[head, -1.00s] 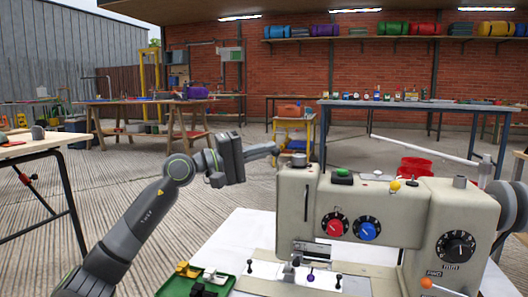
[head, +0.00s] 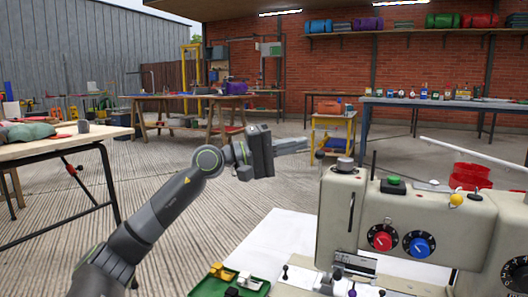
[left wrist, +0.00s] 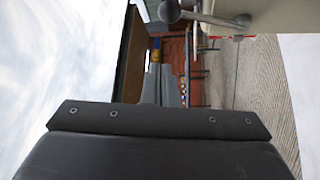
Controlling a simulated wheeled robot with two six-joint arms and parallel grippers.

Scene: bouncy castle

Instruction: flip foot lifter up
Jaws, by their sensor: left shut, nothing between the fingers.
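The beige sewing machine (head: 420,215) stands on a white table at the right of the head view. My left gripper (head: 305,145) is shut and empty, with its fingers pointing right near the upper left end of the machine. In the left wrist view the shut fingers (left wrist: 170,75) point up the picture. A grey lever with a round ball end (left wrist: 168,11) shows at the top there, by a beige part of the machine (left wrist: 275,14); it may be the foot lifter. My right gripper is out of view.
A red bucket (head: 470,177) is behind the machine. A wooden table (head: 70,145) stands at far left. Open floor lies behind my left arm.

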